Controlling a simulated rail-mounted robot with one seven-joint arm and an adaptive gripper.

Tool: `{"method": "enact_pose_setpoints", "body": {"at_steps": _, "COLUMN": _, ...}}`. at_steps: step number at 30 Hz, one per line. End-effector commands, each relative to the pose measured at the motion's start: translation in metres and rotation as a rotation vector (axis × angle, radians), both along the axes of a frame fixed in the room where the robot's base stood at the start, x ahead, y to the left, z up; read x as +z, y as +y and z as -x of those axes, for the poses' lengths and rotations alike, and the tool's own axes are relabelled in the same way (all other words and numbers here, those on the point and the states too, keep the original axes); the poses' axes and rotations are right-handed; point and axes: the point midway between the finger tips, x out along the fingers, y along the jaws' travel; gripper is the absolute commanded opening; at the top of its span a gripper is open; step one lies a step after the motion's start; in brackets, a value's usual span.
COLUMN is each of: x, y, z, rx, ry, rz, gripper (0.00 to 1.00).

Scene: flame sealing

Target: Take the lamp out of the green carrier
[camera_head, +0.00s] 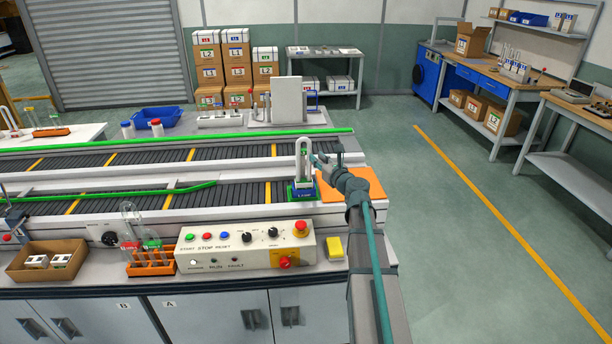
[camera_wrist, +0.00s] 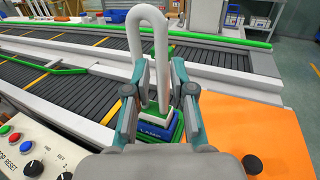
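The lamp (camera_head: 303,150) is a white upright U-shaped tube on a base, standing in the green carrier (camera_head: 291,194) at the right end of the near conveyor. In the wrist view the lamp tube (camera_wrist: 163,60) rises between my fingers, and a blue LAMP label (camera_wrist: 152,133) shows low down, with the green carrier (camera_wrist: 178,130) around it. My gripper (camera_head: 315,160) reaches in from the right at tube height. In the wrist view my gripper (camera_wrist: 160,80) is open, with one finger on each side of the tube and a gap on the right. The lower tube is partly hidden.
An orange pad (camera_head: 365,183) lies right of the carrier. A control panel (camera_head: 245,246) with buttons and a yellow block (camera_head: 335,247) sit in front. Green rails (camera_head: 200,145) edge the conveyors. A rack of tubes (camera_head: 150,262) stands at the left front.

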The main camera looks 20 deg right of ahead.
Motion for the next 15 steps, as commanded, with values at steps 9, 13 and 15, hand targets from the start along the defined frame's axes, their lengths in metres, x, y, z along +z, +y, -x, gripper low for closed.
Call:
{"method": "enact_pose_setpoints", "body": {"at_steps": 9, "x": 0.000, "y": 0.001, "z": -0.028, "rx": -0.001, "ry": 0.002, "rz": 0.002, "gripper": 0.24}}
{"method": "enact_pose_setpoints", "body": {"at_steps": 13, "x": 0.001, "y": 0.002, "z": -0.044, "rx": 0.001, "ry": 0.001, "rz": 0.001, "gripper": 0.24}}
{"method": "enact_pose_setpoints", "body": {"at_steps": 15, "x": 0.001, "y": 0.002, "z": -0.054, "rx": 0.001, "ry": 0.002, "rz": 0.002, "gripper": 0.24}}
